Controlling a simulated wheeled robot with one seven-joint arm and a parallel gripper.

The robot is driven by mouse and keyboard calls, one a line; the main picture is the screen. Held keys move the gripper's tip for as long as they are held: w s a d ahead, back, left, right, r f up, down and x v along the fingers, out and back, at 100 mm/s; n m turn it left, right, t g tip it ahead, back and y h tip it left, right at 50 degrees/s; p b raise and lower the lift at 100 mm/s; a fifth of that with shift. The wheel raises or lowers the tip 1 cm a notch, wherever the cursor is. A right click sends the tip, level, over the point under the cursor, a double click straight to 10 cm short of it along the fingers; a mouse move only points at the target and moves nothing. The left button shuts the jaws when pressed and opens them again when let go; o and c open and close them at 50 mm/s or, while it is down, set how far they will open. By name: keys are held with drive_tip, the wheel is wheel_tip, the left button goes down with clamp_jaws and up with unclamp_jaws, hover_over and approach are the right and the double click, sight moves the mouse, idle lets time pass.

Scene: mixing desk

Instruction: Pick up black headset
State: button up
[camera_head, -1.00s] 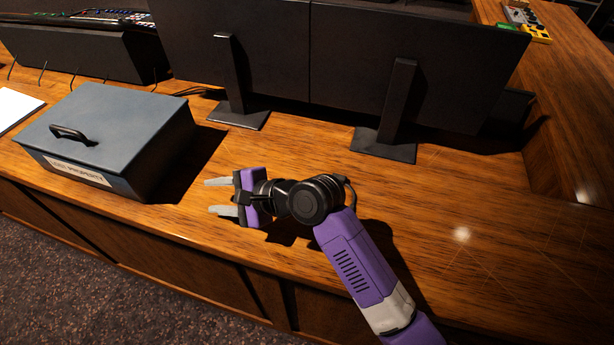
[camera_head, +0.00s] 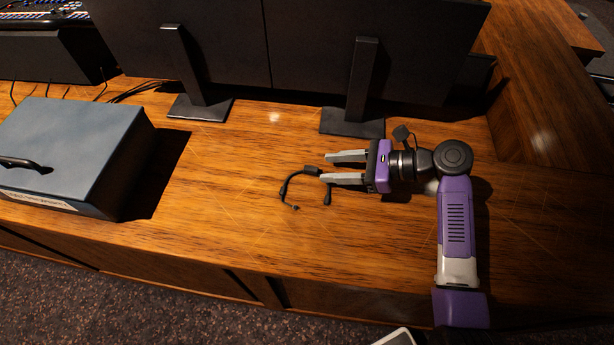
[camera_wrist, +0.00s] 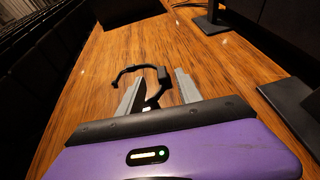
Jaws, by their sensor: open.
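The black headset (camera_head: 287,185) lies on the wooden desk, a thin curved band with a small pad at its upper end and another piece near my lower finger. My gripper (camera_head: 345,168) is open and points left, with its fingertips at the headset's right side. In the wrist view the headset (camera_wrist: 118,76) shows as a curved band ahead of my gripper (camera_wrist: 158,90). One end of it reaches between the two fingers. Part of it is hidden by the fingers in the head view. I cannot tell whether the fingers touch it.
A grey metal box (camera_head: 75,140) with a black handle stands at the left. Two monitor stands (camera_head: 352,122) and (camera_head: 200,107) stand behind the headset, under dark monitors (camera_head: 360,45). The desk (camera_head: 220,215) is clear between the box and the headset.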

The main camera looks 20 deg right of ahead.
sight(311, 168)
drive_tip(key=b+x, duration=0.2)
drive_tip(key=x, duration=0.1)
drive_tip(key=shift+w+f+b, duration=0.2)
drive_tip(key=shift+f+b, duration=0.1)
drive_tip(key=shift+f, duration=0.15)
drive_tip(key=shift+w+a+b, duration=0.45)
drive_tip(key=shift+a, duration=0.1)
clamp_jaws()
